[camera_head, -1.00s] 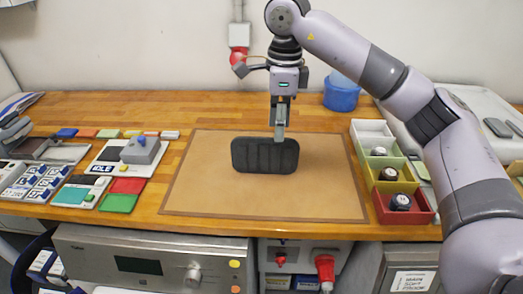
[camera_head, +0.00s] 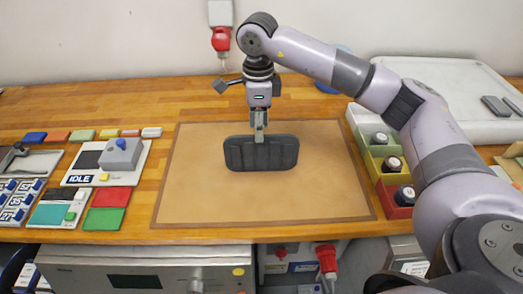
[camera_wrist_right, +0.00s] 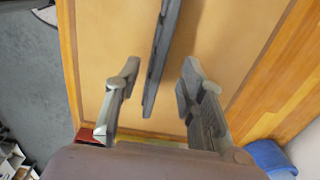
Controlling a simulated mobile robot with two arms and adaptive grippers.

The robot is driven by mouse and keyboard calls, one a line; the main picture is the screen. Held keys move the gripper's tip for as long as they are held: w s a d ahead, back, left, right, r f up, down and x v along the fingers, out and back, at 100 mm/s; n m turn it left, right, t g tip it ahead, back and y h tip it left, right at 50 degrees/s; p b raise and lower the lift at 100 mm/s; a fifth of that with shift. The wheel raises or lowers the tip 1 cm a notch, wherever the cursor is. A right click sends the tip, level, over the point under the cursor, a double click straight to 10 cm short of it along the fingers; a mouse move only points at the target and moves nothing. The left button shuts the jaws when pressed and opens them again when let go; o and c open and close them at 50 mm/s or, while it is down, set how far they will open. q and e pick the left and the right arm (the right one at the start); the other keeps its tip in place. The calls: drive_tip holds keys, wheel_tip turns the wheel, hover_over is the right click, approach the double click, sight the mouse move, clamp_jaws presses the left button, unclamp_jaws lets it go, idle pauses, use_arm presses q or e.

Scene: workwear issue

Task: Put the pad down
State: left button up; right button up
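The dark grey ribbed pad (camera_head: 262,154) stands upright on its long edge on the tan mat (camera_head: 210,200), broad face towards me. My right gripper (camera_head: 259,136) points down at the middle of its top edge. In the right wrist view the pad (camera_wrist_right: 160,60) shows edge-on as a thin dark strip between the two fingers of my right gripper (camera_wrist_right: 158,85). The fingers are apart, with a gap on each side of the pad. My left gripper is not in view.
Yellow, green and red bins (camera_head: 398,195) with round items stand right of the mat. A grey device on a white board marked IDLE (camera_head: 107,163) and coloured blocks lie left. A white tray (camera_head: 440,85) is at back right. The mat around the pad is clear.

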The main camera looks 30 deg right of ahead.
wheel_tip(320, 180, down, 3)
drive_tip(key=shift+w+f+p, duration=0.1)
drive_tip(key=shift+f+p, duration=0.05)
drive_tip(key=shift+p, duration=0.15)
drive_tip(key=p, duration=0.3)
hover_over(261, 171)
drive_tip(key=f, duration=0.4)
drive_tip(key=shift+w+d+f, duration=0.3)
drive_tip(key=shift+f, duration=0.4)
drive_tip(key=shift+c, duration=0.3)
clamp_jaws()
